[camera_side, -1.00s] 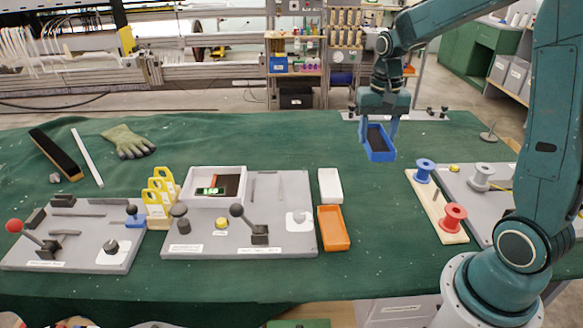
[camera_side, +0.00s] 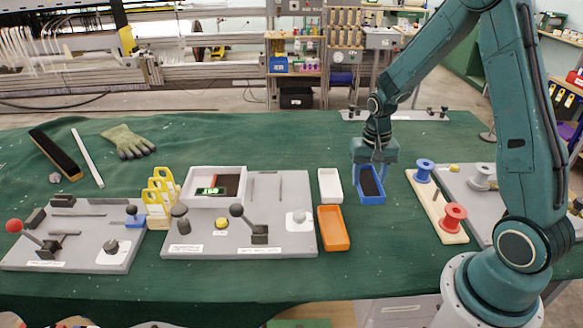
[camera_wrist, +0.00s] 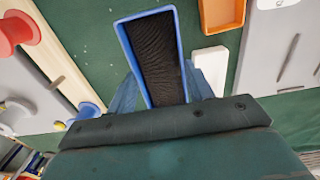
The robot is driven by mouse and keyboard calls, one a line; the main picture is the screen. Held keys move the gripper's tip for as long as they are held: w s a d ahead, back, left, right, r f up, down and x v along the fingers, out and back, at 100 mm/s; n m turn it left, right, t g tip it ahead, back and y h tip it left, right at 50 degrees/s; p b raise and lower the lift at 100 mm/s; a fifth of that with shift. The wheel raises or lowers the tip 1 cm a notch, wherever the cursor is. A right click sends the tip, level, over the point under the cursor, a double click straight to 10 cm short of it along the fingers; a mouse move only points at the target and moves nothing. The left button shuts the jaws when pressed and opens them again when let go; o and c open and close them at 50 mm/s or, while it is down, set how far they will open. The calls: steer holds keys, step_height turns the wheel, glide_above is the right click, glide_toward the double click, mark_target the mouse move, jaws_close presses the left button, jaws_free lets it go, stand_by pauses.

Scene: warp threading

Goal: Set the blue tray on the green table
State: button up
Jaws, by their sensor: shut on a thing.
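The blue tray (camera_side: 371,199) is a small open box with a dark lining. My gripper (camera_side: 373,162) is above its back end and shut on it. In the side view the tray sits low at the green table (camera_side: 280,282), between the white tray and the spool board; I cannot tell whether its base touches the cloth. In the wrist view the blue tray (camera_wrist: 126,45) extends away from my gripper (camera_wrist: 166,95), with its near end between the fingers. The tray looks roughly level.
A white tray (camera_side: 330,186) and an orange tray (camera_side: 333,240) lie just left of the blue tray. A wooden board with a blue spool (camera_side: 424,171) and a red spool (camera_side: 453,217) is close on the right. Green cloth in front of the blue tray is clear.

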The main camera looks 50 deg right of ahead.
mark_target(367, 186)
steer(key=shift+f, duration=1.6)
steer(key=shift+f, duration=1.9)
steer(key=shift+f, duration=0.1)
steer(key=o, duration=1.2)
steer(key=shift+o, duration=0.2)
step_height(367, 186, up, 11)
steer(key=shift+r, duration=0.65)
